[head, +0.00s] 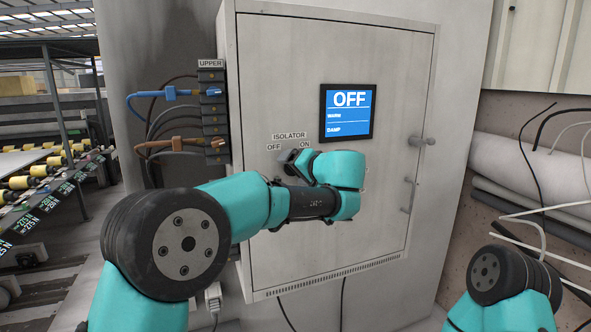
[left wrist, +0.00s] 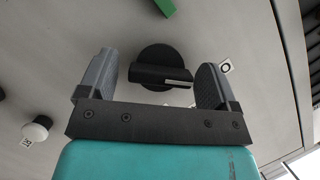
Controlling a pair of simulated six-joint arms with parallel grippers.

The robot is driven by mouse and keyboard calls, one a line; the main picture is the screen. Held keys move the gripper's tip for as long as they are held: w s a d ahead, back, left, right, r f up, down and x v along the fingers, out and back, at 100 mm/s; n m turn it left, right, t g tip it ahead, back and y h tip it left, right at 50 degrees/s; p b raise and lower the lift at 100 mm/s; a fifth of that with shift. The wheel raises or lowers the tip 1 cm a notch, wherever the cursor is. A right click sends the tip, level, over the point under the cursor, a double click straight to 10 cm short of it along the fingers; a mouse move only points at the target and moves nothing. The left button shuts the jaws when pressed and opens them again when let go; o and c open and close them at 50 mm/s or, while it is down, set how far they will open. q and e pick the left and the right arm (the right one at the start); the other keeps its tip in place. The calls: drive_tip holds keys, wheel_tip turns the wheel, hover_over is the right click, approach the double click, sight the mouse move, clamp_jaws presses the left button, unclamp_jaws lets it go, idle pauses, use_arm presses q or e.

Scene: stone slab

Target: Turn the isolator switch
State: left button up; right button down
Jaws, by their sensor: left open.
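The isolator switch (left wrist: 158,60) is a round black knob with a raised bar handle. My left gripper (head: 293,158) is open at the switch. Its two grey fingers stand either side of the knob with gaps. The right gripper is out of view; only part of my right arm shows.
The grey cabinet (head: 275,55) carries a screen (head: 348,112) reading OFF, WARM, DAMP. A handle (head: 422,141) projects from the door's right side. Blue (head: 170,93) and brown (head: 178,144) plugs stick out at the left. Loose cables hang at right.

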use_arm(q)
drive_tip(key=shift+c, duration=0.4)
drive_tip(key=c, duration=0.8)
drive_tip(key=shift+c, duration=0.2)
